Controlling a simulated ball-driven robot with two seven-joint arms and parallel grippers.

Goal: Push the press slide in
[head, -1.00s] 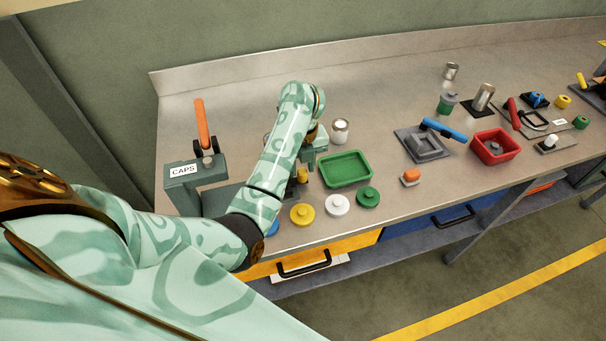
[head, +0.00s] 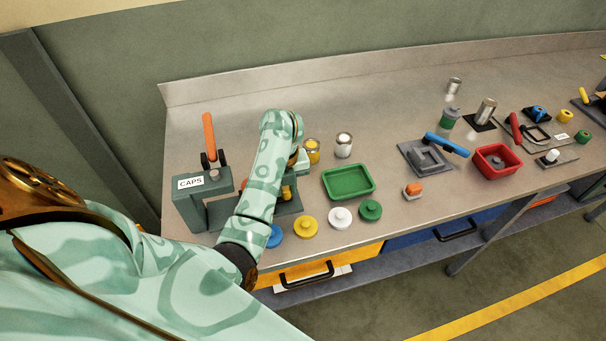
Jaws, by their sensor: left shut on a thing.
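The press (head: 205,205) is a dark green-grey frame at the left of the bench, with a CAPS label and a raised orange lever (head: 209,135). Its slide (head: 290,206) is a dark flat piece to the right of the press, partly hidden behind my left arm. My left gripper (head: 288,188) is at the slide's right end, shut by a yellow upright part there. My forearm hides the fingertips' contact and most of the gap between slide and press. My right gripper is out of view.
Blue (head: 274,236), yellow (head: 305,227), white (head: 340,217) and green (head: 370,210) caps line the front edge.

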